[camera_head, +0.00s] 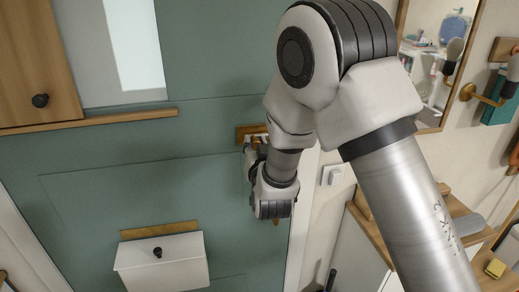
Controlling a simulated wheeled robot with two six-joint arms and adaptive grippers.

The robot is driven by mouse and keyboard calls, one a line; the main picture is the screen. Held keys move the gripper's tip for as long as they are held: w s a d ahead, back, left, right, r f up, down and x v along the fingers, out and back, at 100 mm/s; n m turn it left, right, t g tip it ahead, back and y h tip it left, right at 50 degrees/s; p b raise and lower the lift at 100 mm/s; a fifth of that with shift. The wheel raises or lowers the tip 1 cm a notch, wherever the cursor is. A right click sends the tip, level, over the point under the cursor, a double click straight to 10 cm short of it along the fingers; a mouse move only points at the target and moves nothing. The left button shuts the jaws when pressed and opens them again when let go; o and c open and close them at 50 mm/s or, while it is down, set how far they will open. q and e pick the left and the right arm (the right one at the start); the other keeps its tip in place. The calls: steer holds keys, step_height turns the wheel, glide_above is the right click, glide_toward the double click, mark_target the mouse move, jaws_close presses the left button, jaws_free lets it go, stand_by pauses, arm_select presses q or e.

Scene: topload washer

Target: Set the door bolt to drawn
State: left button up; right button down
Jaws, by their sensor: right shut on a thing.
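The green door (200,130) fills the left and middle of the head view, tilted in the picture. The door bolt (244,131) shows as a small brown and brass piece near the door's right edge. My right gripper (254,145) is at the bolt, shut on it. The gripper and my right arm hide most of the bolt, so how far it is slid cannot be told. My left gripper is not in view.
A white box (163,265) with a black knob is on the lower door. A wooden cabinet (35,65) is at upper left. A light switch (332,175), a mirror (430,60) and a wooden shelf (460,212) are at right.

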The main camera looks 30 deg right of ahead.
steer(key=shift+d+y, duration=0.15)
steer(key=shift+y, duration=0.15)
steer(key=c, duration=0.9)
jaws_free()
steer(key=shift+w+a, duration=0.1)
steer(key=shift+a, duration=0.15)
steer(key=shift+w+a, duration=0.15)
steer(key=shift+a, duration=0.25)
steer(key=shift+s+d, duration=0.2)
steer(key=shift+d, duration=0.1)
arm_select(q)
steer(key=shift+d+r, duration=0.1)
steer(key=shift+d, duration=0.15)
arm_select(e)
steer(key=v, duration=0.7)
steer(key=shift+a+f, duration=0.1)
steer(key=shift+a, duration=0.1)
steer(key=shift+a, duration=0.1)
